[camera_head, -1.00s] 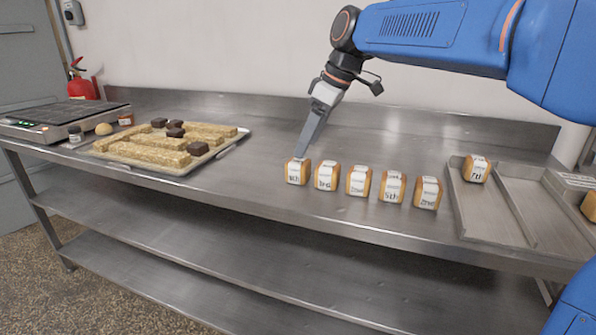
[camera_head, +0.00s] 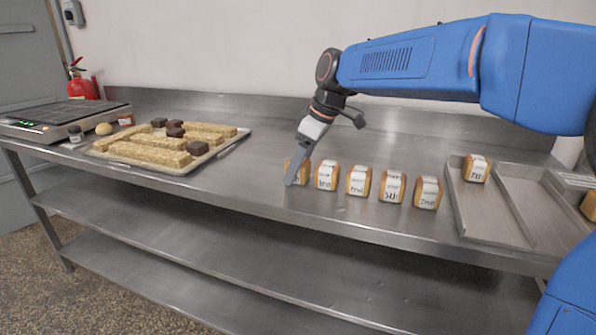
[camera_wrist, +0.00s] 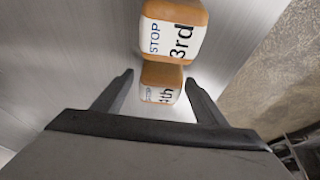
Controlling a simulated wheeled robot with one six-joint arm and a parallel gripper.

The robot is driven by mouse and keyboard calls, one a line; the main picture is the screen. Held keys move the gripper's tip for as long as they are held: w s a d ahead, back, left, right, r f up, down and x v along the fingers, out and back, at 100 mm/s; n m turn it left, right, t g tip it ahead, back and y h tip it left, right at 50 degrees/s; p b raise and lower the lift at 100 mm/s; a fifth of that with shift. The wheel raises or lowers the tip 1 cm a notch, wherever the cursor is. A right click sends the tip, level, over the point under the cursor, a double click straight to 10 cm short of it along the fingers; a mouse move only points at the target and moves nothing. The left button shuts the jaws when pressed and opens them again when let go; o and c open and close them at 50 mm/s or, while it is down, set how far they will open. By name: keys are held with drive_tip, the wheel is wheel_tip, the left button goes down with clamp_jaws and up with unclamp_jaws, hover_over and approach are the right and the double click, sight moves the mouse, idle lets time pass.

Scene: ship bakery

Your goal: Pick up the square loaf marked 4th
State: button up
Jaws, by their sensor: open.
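The leftmost square loaf (camera_head: 304,170) of the row on the steel bench is partly hidden by my gripper (camera_head: 291,182). My open gripper (camera_wrist: 158,78) has one finger on each side of this loaf, with gaps showing on both sides. A loaf marked 3rd (camera_wrist: 173,30) stands just beyond it, and is second from the left in the head view (camera_head: 326,175).
Several more labelled loaves (camera_head: 391,187) continue the row to the right. A metal tray (camera_head: 500,214) holds a loaf marked 7th (camera_head: 476,168). A baking tray (camera_head: 180,172) of bars stands left, beside a flat appliance (camera_head: 30,130). The bench's front edge is close to the row.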

drive_tip(key=c, duration=1.1)
drive_tip(key=shift+c, duration=0.2)
